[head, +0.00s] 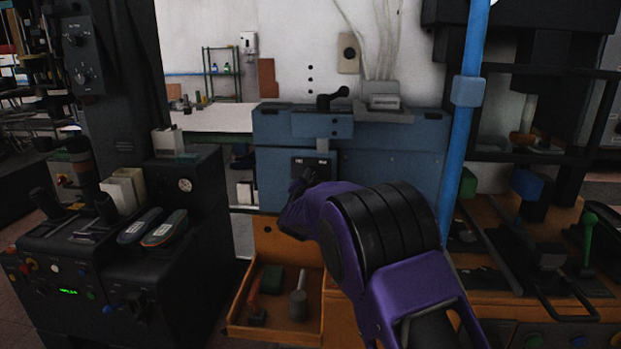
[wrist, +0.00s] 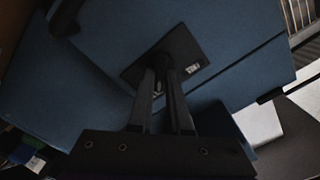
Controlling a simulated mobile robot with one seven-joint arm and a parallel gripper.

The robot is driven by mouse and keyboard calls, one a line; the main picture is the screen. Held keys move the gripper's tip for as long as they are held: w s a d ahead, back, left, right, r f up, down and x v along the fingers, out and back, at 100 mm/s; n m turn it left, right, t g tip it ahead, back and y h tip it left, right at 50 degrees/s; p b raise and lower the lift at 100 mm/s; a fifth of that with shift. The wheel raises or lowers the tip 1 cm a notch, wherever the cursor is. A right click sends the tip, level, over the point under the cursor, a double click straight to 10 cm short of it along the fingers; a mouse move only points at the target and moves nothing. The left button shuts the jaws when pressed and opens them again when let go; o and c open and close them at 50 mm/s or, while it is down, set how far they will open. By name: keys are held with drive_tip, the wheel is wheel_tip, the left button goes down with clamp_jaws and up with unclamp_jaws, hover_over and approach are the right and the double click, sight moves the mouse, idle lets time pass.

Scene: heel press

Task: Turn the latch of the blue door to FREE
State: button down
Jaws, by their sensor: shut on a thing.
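The blue door (head: 400,165) stands at the centre of the head view, closed as far as I can see. A dark latch plate (head: 328,162) with two small white labels, too small to read, is on its front. The plate also shows in the wrist view (wrist: 189,50), with one label visible at the right of the fingers. My gripper (head: 303,182) is at the plate, seen from behind my purple arm. In the wrist view its two fingers (wrist: 164,75) are close together against the plate, shut on the latch. The latch itself is mostly hidden between them, so its angle cannot be told.
A black crank handle (head: 333,97) sits above the door. A blue upright pole (head: 462,150) stands right of it. An orange tray (head: 318,325) with tools lies below. A black control console (head: 135,255) stands at the left.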

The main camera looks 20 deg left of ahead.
drive_tip(key=shift+n, duration=0.3)
drive_tip(key=shift+s+a+n+p, duration=0.15)
drive_tip(key=shift+n+p, duration=1.65)
drive_tip(key=shift+n, duration=2.5)
drive_tip(key=shift+w+a+n+p, duration=0.15)
drive_tip(key=shift+n+p, duration=1.65)
drive_tip(key=shift+n, duration=2.5)
drive_tip(key=shift+s+f, duration=0.1)
drive_tip(key=c, duration=0.9)
unclamp_jaws()
drive_tip(key=shift+o, duration=0.2)
